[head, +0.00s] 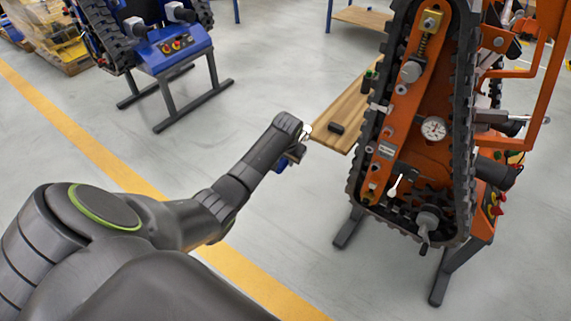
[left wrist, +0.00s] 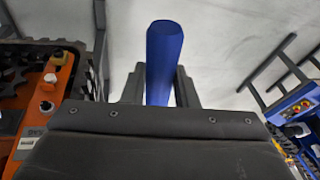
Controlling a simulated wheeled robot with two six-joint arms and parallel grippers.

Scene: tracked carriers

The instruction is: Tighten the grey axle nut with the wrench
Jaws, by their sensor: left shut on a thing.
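My left gripper (head: 292,152) is shut on a blue-handled tool, which I take to be the wrench (head: 283,163). In the left wrist view the blue handle (left wrist: 164,62) stands between the two dark fingers (left wrist: 160,92). A small pale metallic part shows beside the gripper in the head view; I cannot tell if it is the wrench's head. The gripper is left of the orange tracked carrier (head: 433,160), apart from it. A grey hub (head: 428,218) sits at the carrier's lower sprocket; I cannot tell for sure if it is the axle nut. My right gripper is not in view.
A white lever (head: 395,187) and a gauge (head: 433,128) are on the carrier. A blue machine (head: 172,50) stands at back left. The floor between is clear.

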